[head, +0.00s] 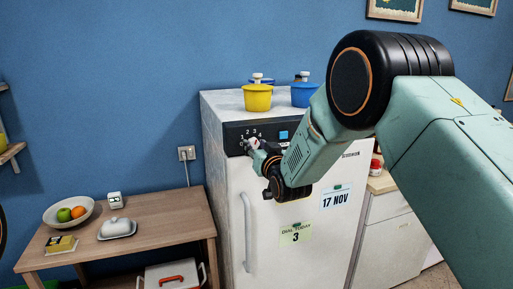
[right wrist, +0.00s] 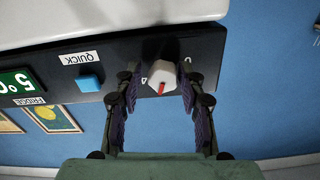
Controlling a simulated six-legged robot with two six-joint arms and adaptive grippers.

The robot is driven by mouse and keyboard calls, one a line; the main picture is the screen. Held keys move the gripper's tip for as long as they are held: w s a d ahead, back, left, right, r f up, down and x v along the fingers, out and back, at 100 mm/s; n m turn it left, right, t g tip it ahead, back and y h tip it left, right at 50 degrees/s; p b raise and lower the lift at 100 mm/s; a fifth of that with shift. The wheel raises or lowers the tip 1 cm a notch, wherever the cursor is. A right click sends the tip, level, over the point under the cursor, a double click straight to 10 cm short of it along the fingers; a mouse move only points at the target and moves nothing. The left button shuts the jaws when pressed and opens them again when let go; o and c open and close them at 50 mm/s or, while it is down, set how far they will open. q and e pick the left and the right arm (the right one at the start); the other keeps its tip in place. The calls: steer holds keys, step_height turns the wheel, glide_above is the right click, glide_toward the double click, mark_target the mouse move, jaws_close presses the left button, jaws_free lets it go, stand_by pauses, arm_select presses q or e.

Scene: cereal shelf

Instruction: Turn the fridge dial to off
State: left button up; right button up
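The fridge (head: 285,215) is white with a black control panel (head: 234,131) along its top front. In the right wrist view, turned upside down, the white dial (right wrist: 161,74) sits on that panel with a red pointer mark toward the bottom of the picture. Printed marks around it are partly hidden by the fingers. My right gripper (right wrist: 160,80) has one finger on each side of the dial, with narrow gaps seeming to show. In the head view the right gripper (head: 256,147) is at the panel and covers much of the dial. My left gripper is not in view.
A blue button (right wrist: 89,83) labelled QUICK and a green display (right wrist: 14,83) reading 5°C are beside the dial. A yellow pot (head: 257,98) and blue pot (head: 303,95) stand on the fridge. A note (head: 295,234) reads DIAL TODAY 3. A wooden table (head: 165,218) is left.

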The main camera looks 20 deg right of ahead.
steer(key=shift+a+r, duration=0.1)
steer(key=shift+a, duration=0.15)
steer(key=c, duration=0.4)
steer(key=shift+d, duration=0.15)
jaws_close()
